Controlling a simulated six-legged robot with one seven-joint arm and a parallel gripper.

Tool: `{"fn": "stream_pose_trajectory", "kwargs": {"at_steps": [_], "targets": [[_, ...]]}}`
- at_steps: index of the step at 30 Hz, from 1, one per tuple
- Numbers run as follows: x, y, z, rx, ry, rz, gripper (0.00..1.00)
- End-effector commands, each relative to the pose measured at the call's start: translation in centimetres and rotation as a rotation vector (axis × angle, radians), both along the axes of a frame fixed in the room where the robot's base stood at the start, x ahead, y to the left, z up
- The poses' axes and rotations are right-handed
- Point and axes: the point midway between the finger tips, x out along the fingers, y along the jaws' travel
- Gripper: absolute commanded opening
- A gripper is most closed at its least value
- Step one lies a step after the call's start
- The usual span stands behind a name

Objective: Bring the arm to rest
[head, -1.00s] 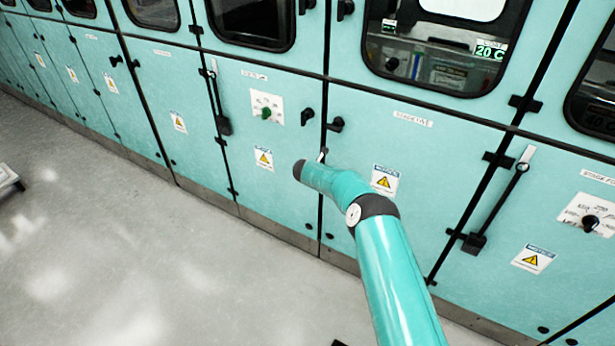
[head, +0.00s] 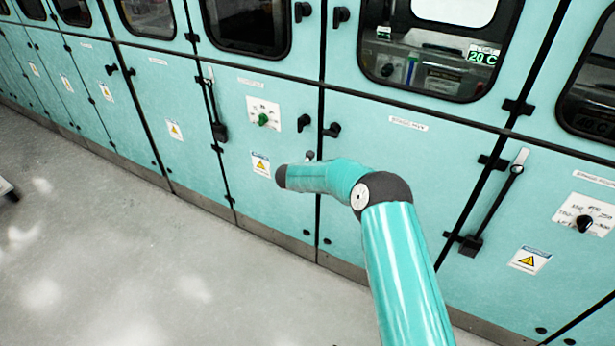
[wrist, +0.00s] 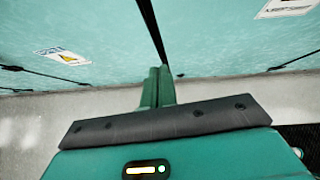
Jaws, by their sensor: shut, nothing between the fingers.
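My arm, teal with dark joints, reaches up from the bottom of the head view and bends left at its elbow in front of the cabinet row. Only a small grey tip of my gripper (head: 310,156) shows above the forearm there; the rest is hidden. In the wrist view my gripper (wrist: 158,72) has its two green fingers together, with nothing between them. The fingers point toward the dark seam between two cabinet doors. I cannot tell the exact gap to the doors.
Teal cabinets (head: 410,160) with windows fill the back. A panel with a green knob (head: 263,119), a black handle (head: 333,130) and a long lever (head: 497,205) stick out from the doors. The grey floor (head: 110,240) at left is mostly clear.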

Motion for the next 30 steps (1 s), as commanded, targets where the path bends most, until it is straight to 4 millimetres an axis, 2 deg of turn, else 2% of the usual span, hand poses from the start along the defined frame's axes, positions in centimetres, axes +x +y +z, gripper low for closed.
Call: {"fn": "stream_pose_trajectory", "kwargs": {"at_steps": [5, 8, 11, 15, 19, 24, 30], "targets": [[-0.3, 0.2, 0.3, -0.001, -0.002, 0.004, 0.00], [0.0, 0.4, 1.8, -0.020, -0.017, 0.043, 0.00], [0.6, 0.9, 5.4, -0.077, -0.059, 0.156, 0.00], [0.8, 1.8, 12.8, -0.231, -0.137, 0.404, 0.00], [-0.4, 2.4, 19.3, -0.408, -0.198, 0.642, 0.00], [-3.5, 2.5, 26.4, -0.666, -0.250, 0.928, 0.00], [-9.1, 1.5, 32.5, -0.984, -0.265, 1.233, 0.00]]}}
